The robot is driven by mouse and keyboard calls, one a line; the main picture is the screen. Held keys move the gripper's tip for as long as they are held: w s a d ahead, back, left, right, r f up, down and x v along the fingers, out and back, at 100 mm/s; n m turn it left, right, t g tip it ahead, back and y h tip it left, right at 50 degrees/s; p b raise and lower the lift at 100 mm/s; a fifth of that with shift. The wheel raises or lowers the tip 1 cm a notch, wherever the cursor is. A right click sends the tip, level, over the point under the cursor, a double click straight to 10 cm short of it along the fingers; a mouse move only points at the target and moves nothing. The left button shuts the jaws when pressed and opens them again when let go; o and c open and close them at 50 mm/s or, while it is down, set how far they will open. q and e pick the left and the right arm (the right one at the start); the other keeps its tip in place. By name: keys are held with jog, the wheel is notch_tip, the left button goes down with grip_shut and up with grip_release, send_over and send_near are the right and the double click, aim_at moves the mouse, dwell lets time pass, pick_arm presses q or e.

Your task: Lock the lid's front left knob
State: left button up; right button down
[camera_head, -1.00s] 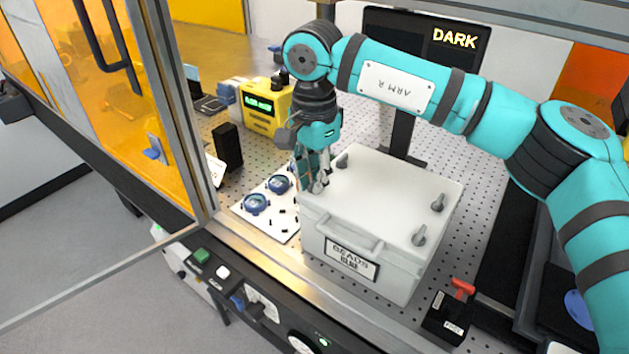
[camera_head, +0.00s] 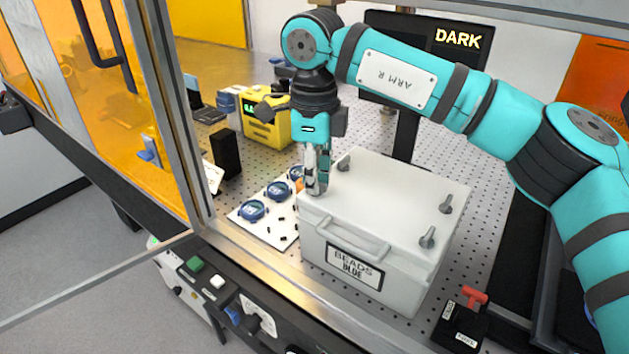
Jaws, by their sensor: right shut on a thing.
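A light grey lidded box (camera_head: 375,225) stands on the perforated table, with a front handle and a label reading "BEADS BLUE". The lid (camera_head: 395,190) lies flat on it. The front left knob is at the lid's left corner, mostly hidden by the fingers of my right gripper (camera_head: 317,188), which point down and are shut on it. Its turn angle cannot be told. Three other knobs show: back left (camera_head: 344,162), back right (camera_head: 446,204) and front right (camera_head: 428,238). My left gripper is not in view.
A white board with blue round parts (camera_head: 252,210) lies just left of the box. A black block (camera_head: 225,154) and a yellow device (camera_head: 268,130) stand behind it. A black box with a red lever (camera_head: 474,297) is at front right. A metal door frame (camera_head: 185,120) rises at left.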

jog(key=shift+w+m+b, duration=0.1)
jog(key=shift+m+b, duration=0.35)
jog(key=shift+m, duration=1.55)
jog(key=shift+r, duration=0.1)
jog(key=c, duration=1.4)
grip_release()
jog(key=shift+c, duration=0.2)
notch_tip(320, 180, up, 12)
